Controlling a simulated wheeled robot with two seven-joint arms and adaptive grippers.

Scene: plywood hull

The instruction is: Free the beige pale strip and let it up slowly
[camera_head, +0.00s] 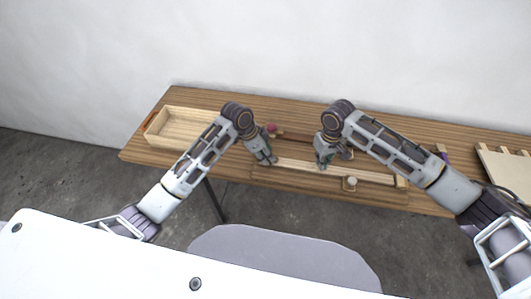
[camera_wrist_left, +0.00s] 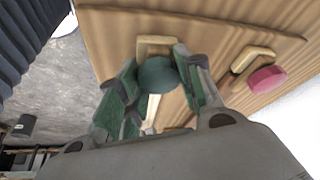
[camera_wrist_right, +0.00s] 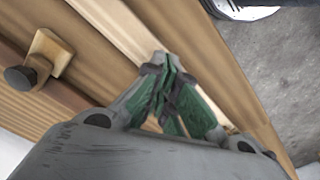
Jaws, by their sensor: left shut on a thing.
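The beige pale strip (camera_head: 296,166) lies lengthwise along the wooden bench, and the right wrist view shows it too (camera_wrist_right: 118,25). My left gripper (camera_head: 268,161) is at the strip's left end, its fingers closed around a dark green round knob (camera_wrist_left: 157,75). The knob sits by a pale wooden block (camera_wrist_left: 155,45), and part of the strip shows below it. My right gripper (camera_head: 322,164) has its fingers together with the tips at the strip's upper face (camera_wrist_right: 165,62). The tips look to touch or press on the strip; they are not clearly around it.
An open wooden tray (camera_head: 150,140) stands at the bench's left. A red knob (camera_head: 271,128), also in the left wrist view (camera_wrist_left: 268,78), sits behind. Pale boards (camera_head: 505,168) lie right.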

